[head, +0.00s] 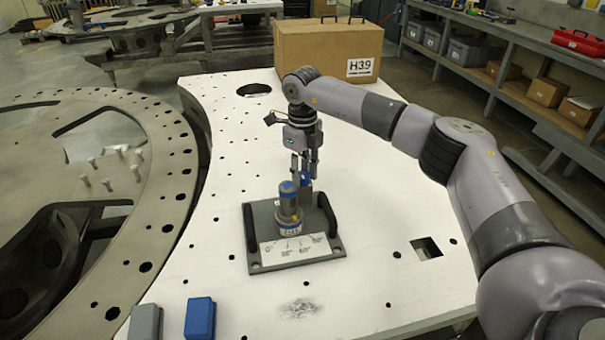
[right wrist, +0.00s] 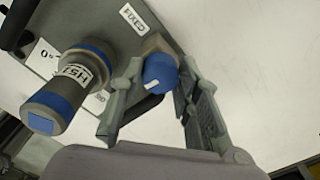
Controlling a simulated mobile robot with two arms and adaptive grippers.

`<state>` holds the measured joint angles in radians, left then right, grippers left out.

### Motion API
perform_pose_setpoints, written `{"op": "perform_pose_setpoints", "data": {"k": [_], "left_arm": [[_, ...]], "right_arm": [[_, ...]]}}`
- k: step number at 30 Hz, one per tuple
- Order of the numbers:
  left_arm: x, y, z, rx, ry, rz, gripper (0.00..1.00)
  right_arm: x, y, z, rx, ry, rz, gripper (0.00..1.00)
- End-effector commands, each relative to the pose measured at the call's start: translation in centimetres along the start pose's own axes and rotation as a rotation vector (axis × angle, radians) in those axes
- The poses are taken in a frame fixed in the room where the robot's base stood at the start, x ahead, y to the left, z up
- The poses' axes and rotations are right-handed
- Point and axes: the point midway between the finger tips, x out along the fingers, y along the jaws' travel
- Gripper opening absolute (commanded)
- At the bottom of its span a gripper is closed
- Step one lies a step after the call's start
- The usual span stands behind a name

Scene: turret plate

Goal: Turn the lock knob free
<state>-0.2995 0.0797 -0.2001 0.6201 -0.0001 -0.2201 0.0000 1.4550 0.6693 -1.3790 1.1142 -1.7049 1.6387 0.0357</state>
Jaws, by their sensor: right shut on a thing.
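The lock knob (right wrist: 160,72) is a small blue knob with a white mark, on a brownish block beside a "FIXED" label in the right wrist view. In the head view a bit of blue knob (head: 305,179) shows behind the tall turret. My right gripper (head: 305,168) points down from above and is shut on the lock knob; its fingers (right wrist: 160,98) lie on both sides of it. The grey turret (head: 289,208) with blue bands and a white label stands upright on the dark base plate (head: 258,222). My left gripper is out of view.
The plate has two black handles (head: 250,228) and a white scale label (head: 295,247). It sits on a white table (head: 205,260) with holes. A grey block (head: 146,321) and a blue block (head: 200,318) lie front left. A cardboard box (head: 325,50) stands behind.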

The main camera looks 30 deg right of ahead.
Motion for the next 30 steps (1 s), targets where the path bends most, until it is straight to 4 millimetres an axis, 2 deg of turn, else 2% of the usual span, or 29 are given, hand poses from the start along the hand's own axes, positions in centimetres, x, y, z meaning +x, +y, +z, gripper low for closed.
{"op": "perform_pose_setpoints", "data": {"k": [10, 26, 27, 30], "left_arm": [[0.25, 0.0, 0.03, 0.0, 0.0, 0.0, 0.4], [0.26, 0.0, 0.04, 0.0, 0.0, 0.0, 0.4], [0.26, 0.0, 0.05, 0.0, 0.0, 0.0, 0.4], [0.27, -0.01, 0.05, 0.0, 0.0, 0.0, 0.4]], "right_arm": [[-0.22, -0.08, 0.09, -0.13, -0.005, -0.002, 0.03], [-0.28, -0.11, 0.12, -0.151, -0.006, -0.003, 0.03], [-0.28, -0.11, 0.12, -0.151, -0.006, -0.003, 0.33], [-0.23, -0.09, 0.1, -0.151, -0.005, -0.002, 0.39]]}}
